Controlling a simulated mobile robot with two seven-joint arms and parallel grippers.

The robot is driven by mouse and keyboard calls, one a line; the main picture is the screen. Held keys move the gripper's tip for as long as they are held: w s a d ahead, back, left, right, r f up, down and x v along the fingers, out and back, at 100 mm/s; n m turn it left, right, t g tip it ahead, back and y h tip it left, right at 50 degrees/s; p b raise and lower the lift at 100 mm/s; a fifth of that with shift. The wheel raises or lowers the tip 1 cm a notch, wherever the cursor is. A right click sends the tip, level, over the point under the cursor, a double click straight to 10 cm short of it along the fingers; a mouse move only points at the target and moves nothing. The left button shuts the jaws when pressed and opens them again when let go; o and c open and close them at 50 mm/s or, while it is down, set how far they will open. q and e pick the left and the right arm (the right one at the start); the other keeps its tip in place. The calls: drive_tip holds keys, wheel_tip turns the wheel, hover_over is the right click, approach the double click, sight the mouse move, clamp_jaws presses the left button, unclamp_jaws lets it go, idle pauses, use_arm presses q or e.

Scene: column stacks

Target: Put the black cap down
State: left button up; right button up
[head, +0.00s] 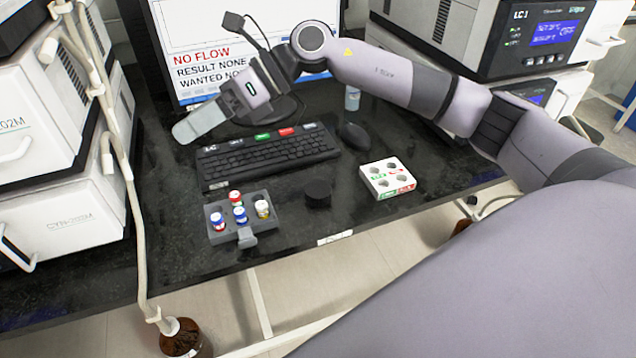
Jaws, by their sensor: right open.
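A short black cylinder that looks like the black cap (318,193) stands on the dark bench, between the grey vial rack and the white tray. Nothing touches it from above. My right gripper (202,121) is open, up and to the left of the cap, over the bench in front of the monitor and beyond the keyboard's left end. No object shows in its jaws, though its far finger is partly hidden. My left gripper is not in view.
A grey rack (268,230) with several capped vials and a white tray (388,178) with round holes flank the cap. A keyboard (268,155), mouse (354,136) and small bottle (352,98) lie behind. White instruments (60,190) stand left. The bench's front edge is close.

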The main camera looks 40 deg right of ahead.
drive_tip(key=s+d+f+n+g+h, duration=0.25)
drive_tip(key=d+f+n+h, duration=0.25)
drive_tip(key=d+f+h, duration=0.3)
drive_tip(key=n+h+b, duration=0.1)
drive_tip(key=n+h, duration=0.1)
drive_tip(key=h, duration=0.3)
hover_over(316, 190)
drive_tip(key=shift+g, duration=0.45)
drive_tip(key=f, duration=0.4)
drive_tip(key=shift+w+a+f, duration=0.15)
drive_tip(key=shift+a+f, duration=0.05)
drive_tip(key=shift+f, duration=0.1)
drive_tip(key=f, duration=0.7)
drive_tip(key=shift+d, duration=0.25)
drive_tip(key=c, duration=1.2)
drive_tip(key=shift+r, duration=0.1)
drive_tip(key=shift+c, duration=0.2)
